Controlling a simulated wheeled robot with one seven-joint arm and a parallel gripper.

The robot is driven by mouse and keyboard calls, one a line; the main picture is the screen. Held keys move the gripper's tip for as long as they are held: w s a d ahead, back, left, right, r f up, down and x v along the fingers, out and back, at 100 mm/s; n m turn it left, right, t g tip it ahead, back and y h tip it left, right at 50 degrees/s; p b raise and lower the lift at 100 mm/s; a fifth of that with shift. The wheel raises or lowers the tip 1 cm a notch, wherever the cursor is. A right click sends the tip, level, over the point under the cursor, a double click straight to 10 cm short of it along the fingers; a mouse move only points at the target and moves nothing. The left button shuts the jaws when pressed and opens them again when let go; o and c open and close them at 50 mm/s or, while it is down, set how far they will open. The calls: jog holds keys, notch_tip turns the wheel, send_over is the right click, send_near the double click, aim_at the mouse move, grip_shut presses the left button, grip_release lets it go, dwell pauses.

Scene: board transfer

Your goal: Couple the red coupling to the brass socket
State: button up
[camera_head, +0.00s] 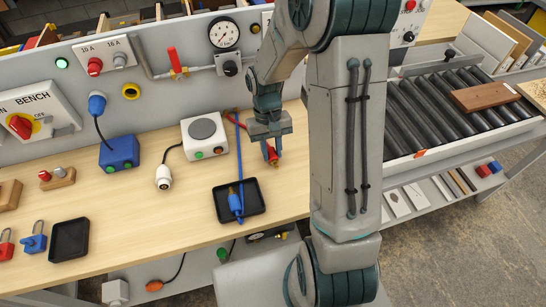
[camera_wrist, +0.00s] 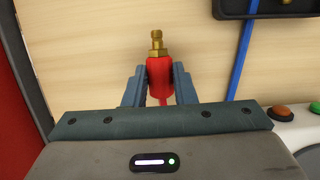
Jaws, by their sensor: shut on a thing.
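The red coupling (camera_wrist: 160,75) is between the two fingers of my gripper (camera_wrist: 159,90), with its brass end pointing away from the gripper in the wrist view. In the head view my gripper (camera_head: 270,145) is above the bench, to the right of the white box with the grey disc, and the red coupling (camera_head: 272,156) shows below the fingers. A red hose (camera_head: 233,117) runs from behind the gripper toward the wall. I cannot make out the brass socket for certain in either view.
A black tray (camera_head: 222,212) holds a blue coupling (camera_head: 235,201) on a blue hose (camera_head: 238,140). The white box (camera_head: 197,149), a white plug (camera_head: 163,178) and a blue box (camera_head: 119,154) stand to the left. The wall panel (camera_head: 180,50) bounds the bench behind.

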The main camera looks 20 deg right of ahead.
aim_at(272, 152)
jog(key=shift+r+p, duration=1.85)
jog(key=shift+r, duration=0.85)
jog(key=shift+f, duration=0.1)
